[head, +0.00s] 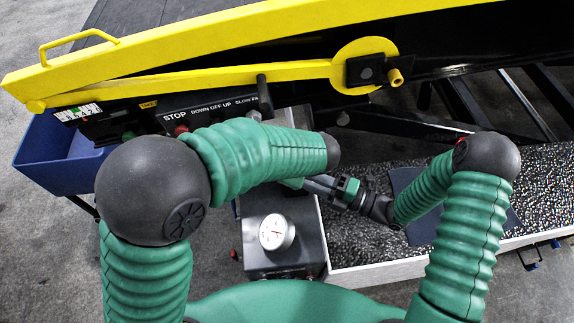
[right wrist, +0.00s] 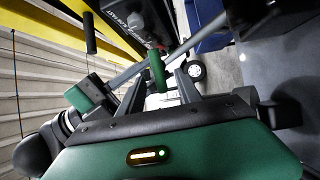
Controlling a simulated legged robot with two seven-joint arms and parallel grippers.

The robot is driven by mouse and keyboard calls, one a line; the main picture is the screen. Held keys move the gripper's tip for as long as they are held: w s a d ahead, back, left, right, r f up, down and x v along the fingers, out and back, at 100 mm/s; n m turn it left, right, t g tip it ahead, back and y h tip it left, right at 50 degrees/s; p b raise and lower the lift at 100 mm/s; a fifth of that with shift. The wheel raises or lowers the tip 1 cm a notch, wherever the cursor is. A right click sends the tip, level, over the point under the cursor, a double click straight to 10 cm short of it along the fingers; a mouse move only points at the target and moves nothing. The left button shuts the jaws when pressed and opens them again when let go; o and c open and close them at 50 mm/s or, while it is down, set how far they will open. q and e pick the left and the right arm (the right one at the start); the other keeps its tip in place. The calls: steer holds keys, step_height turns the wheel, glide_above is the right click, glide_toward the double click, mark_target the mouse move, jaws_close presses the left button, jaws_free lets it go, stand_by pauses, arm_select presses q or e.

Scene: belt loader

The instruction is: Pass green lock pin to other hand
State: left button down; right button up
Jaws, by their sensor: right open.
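The green lock pin (right wrist: 157,73) stands out in the middle of the right wrist view, between the fingers of my right gripper (right wrist: 160,92). The right fingers are open, one on each side of it, and I cannot tell whether either touches it. My left gripper (right wrist: 143,68) comes in from the left of that view, its fingers closed at the pin and seemingly holding it in the air. In the head view the right gripper (head: 312,184) points left, and a small green bit, likely the pin (head: 292,183), shows by its tips. There my left forearm hides the left gripper.
The yellow-edged belt loader (head: 220,50) with its control panel (head: 215,105) lies just beyond the hands. A grey box with a round gauge (head: 276,232) stands below them. A dark textured tray with a pale rim (head: 390,270) is at right, a blue bin (head: 60,160) at left.

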steer(key=v, duration=1)
steer(key=w+d+f+m+t+h, duration=0.2)
steer(key=w+d+m+h, duration=0.4)
steer(key=w+m+h, duration=0.6)
steer(key=s+r+m+g+h, duration=0.2)
steer(key=s+m+g+h, duration=0.3)
steer(key=s+m, duration=1.3)
steer(key=shift+s+r+m+g, duration=0.2)
steer(key=shift+s+m+g, duration=0.2)
steer(key=shift+m+g, duration=0.35)
steer(key=shift+a, duration=0.1)
